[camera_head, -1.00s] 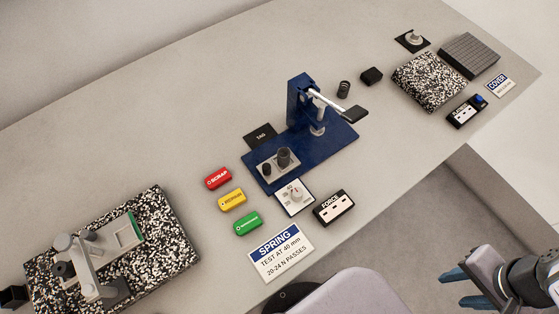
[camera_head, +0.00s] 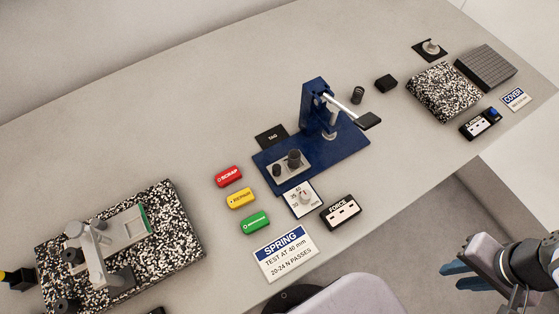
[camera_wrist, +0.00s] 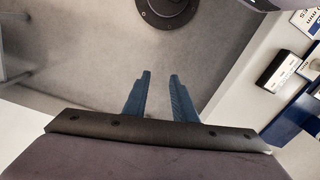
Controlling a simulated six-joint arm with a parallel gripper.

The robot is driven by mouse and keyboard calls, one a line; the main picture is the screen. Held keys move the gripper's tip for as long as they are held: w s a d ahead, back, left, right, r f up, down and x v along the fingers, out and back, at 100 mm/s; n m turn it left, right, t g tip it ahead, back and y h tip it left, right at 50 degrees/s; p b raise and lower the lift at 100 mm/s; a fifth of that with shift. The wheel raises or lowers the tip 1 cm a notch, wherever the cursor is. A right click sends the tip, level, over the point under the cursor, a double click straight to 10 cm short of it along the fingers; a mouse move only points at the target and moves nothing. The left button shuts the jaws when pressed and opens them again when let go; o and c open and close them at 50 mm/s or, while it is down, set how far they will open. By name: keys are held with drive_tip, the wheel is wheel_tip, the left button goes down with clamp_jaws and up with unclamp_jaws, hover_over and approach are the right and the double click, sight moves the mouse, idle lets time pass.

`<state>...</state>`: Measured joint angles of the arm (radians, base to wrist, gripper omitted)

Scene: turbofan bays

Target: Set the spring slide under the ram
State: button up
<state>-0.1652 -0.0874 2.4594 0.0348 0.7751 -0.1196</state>
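The blue press (camera_head: 318,145) stands mid-table with its upright, a white lever with a black grip and a pale ram (camera_head: 329,131) pointing down over the base. The grey spring slide (camera_head: 289,172) lies on the left part of the base, to the left of the ram and apart from it. A dark spring-like cylinder (camera_head: 294,158) and a shorter black knob (camera_head: 276,170) stand on it. My gripper (camera_head: 458,275) is off the table's front edge at lower right, far from the slide. In the wrist view its two blue fingers (camera_wrist: 160,76) are apart with nothing between them.
A dial card (camera_head: 303,199), a FORCE readout (camera_head: 340,212) and the SPRING card (camera_head: 286,253) lie in front of the press. Red, yellow and green tags (camera_head: 241,198) lie to its left. A speckled block with a fixture (camera_head: 180,225) is at far left.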

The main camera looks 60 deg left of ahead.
drive_tip(key=a+r+n+p, duration=0.1)
drive_tip(key=a+r+n, duration=0.25)
drive_tip(key=a, duration=0.45)
drive_tip(key=a+r+n+p, duration=0.1)
drive_tip(key=a+r+n, duration=0.1)
drive_tip(key=a+n, duration=0.45)
drive_tip(key=s+a+r+n+g+p, duration=0.1)
drive_tip(key=s+a+r+n, duration=0.1)
drive_tip(key=s+a+n, duration=0.35)
drive_tip(key=s+a+r+n+g+p, duration=0.1)
drive_tip(key=s+a+r+n, duration=0.15)
drive_tip(key=s+a, duration=0.6)
drive_tip(key=m+t+b, duration=0.1)
drive_tip(key=t+b, duration=0.1)
drive_tip(key=b, duration=0.2)
hover_over(277, 168)
wheel_tip(277, 168, down, 5)
drive_tip(key=shift+d+f, duration=0.1)
drive_tip(key=shift+d, duration=0.05)
drive_tip(key=shift+f+p, duration=0.95)
drive_tip(key=shift+f, duration=2.7)
